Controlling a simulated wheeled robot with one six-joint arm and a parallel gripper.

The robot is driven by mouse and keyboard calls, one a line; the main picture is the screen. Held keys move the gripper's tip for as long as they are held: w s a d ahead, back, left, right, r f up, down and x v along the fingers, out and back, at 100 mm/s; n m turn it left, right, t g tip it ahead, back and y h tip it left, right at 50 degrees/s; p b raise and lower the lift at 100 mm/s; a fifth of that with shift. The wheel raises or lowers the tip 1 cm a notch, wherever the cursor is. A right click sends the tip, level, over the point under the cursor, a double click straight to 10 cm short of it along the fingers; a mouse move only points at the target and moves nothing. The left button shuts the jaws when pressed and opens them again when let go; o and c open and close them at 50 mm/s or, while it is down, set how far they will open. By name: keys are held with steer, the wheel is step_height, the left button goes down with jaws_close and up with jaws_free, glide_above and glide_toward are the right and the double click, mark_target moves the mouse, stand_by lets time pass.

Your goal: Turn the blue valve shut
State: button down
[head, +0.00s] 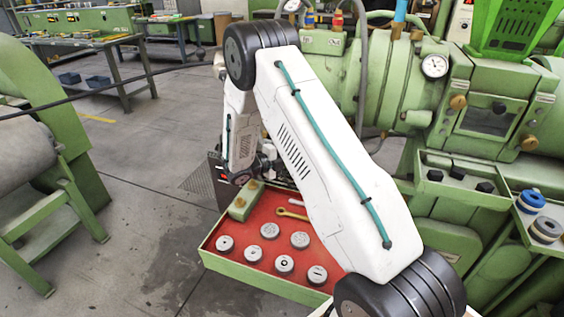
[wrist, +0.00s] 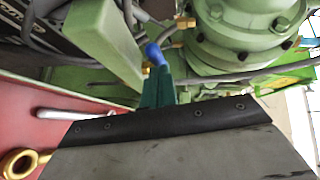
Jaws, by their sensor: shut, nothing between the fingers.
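A blue rounded handle (wrist: 154,54), which looks like the blue valve's, shows in the wrist view beside a green block and a brass fitting. My gripper (wrist: 158,76) has teal fingers that are shut with nothing between them. Its fingertips appear right at the lower end of the blue handle; I cannot tell whether they touch it. In the head view my white arm reaches away over a red tray, and I cannot make out the fingers or this handle there.
A red-lined tray (head: 255,284) holds several grey round parts and a yellow wrench (head: 291,214). Green machinery with a gauge (head: 434,66) stands to the right. A grey cable (wrist: 235,77) and a green flanged housing (wrist: 240,28) are close to the gripper. Open floor lies left.

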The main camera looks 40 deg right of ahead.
steer(key=shift+w+d+m+g, duration=0.35)
steer(key=shift+w+g, duration=0.15)
steer(key=shift+w, duration=0.2)
stand_by(0.3)
steer(key=a+r, duration=0.2)
steer(key=a, duration=1.1)
steer(key=shift+r, duration=0.1)
